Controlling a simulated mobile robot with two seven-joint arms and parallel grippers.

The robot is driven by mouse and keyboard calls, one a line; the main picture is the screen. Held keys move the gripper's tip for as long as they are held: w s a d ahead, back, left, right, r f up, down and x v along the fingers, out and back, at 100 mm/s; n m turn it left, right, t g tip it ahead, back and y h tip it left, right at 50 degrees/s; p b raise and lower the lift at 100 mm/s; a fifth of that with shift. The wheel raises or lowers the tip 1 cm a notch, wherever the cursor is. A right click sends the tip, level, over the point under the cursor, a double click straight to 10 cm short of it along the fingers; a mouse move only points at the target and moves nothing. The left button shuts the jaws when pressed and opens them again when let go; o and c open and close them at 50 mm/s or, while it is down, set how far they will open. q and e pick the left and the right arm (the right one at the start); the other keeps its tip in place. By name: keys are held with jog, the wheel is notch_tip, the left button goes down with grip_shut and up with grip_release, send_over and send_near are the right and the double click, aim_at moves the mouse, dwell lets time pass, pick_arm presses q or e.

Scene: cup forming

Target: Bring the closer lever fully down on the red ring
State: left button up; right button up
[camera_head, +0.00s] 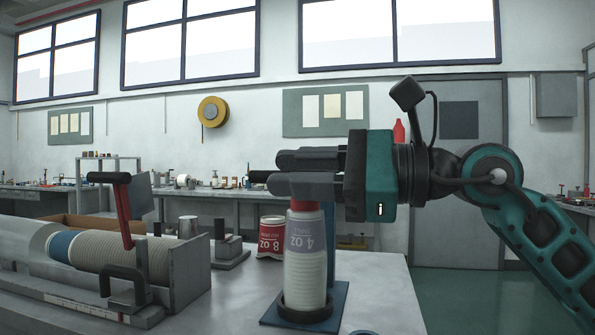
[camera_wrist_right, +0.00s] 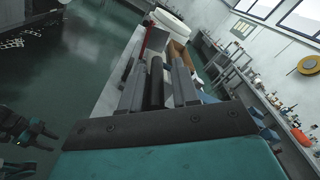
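My right gripper (camera_head: 278,172) reaches in from the right, level, above the paper-cup stack. Its fingers are shut around the closer lever's black handle (camera_head: 259,176), whose end sticks out to the left. In the right wrist view the handle (camera_wrist_right: 156,85) lies between the two fingers. The red ring (camera_head: 303,205) shows just below the gripper, at the top of the upside-down 4 oz cup stack (camera_head: 306,262). The gripper hides the ring's top, so I cannot tell whether the lever touches it. What looks like my left gripper (camera_wrist_right: 24,132) shows small in the right wrist view.
The stack stands in a dark collar on a blue base (camera_head: 340,302). A machine with a red lever (camera_head: 124,215) and a lying cup stack (camera_head: 105,250) is at the left. A red 8 oz cup (camera_head: 271,238) and a metal cup (camera_head: 188,227) stand behind. The table's front right is mostly clear.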

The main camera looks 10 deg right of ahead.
jog(key=shift+o, duration=0.9)
jog(key=shift+d, duration=0.1)
jog(key=v, duration=1.3)
